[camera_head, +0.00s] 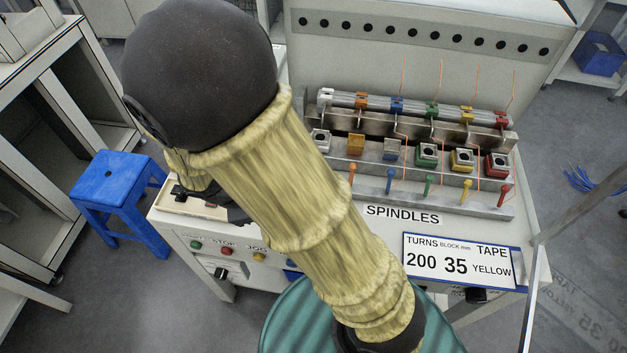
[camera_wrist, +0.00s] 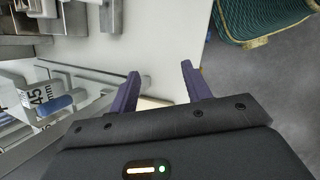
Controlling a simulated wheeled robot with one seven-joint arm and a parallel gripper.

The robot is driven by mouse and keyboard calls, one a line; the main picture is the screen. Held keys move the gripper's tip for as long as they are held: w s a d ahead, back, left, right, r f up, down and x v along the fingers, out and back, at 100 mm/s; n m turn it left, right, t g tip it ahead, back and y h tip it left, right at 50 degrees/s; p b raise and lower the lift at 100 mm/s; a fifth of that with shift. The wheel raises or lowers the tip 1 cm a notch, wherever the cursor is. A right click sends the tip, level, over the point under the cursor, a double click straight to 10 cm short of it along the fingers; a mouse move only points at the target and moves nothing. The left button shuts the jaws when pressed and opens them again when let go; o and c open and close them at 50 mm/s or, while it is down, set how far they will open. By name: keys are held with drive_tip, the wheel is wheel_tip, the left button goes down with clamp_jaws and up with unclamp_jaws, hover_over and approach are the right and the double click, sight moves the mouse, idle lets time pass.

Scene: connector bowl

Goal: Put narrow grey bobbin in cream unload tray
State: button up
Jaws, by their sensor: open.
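A cream tray (camera_head: 175,206) sits at the left end of the machine's table in the head view, partly hidden by my arm. A cream patch (camera_wrist: 150,103) shows between my fingers in the wrist view; it may be part of this tray. My gripper (camera_wrist: 158,78) is open, with two purple fingers apart and nothing seen held between them. In the head view my arm mostly hides it; dark parts of the hand show over the tray. I cannot make out the narrow grey bobbin in either view.
The spindle rack (camera_head: 430,180) with coloured blocks and pegs stands on the table at right. A sign (camera_head: 458,261) reads 200, 35, yellow. A blue stool (camera_head: 112,185) stands on the floor at left. A green container (camera_wrist: 262,18) is at the wrist view's upper right.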

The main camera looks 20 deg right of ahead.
drive_tip(key=s+d+r+m+y, duration=0.1)
drive_tip(key=d+r+m+y, duration=0.1)
drive_tip(key=d+m, duration=0.3)
drive_tip(key=s+d+r+m+t+y, duration=0.1)
drive_tip(key=d+r+m, duration=0.3)
drive_tip(key=m, duration=0.6)
drive_tip(key=shift+s+d+r+y, duration=0.25)
drive_tip(key=shift+s+d+y, duration=0.15)
drive_tip(key=shift+d+y, duration=0.6)
drive_tip(key=shift+d, duration=0.1)
drive_tip(key=shift+c, duration=0.2)
drive_tip(key=shift+c, duration=1.1)
drive_tip(key=shift+d, duration=0.1)
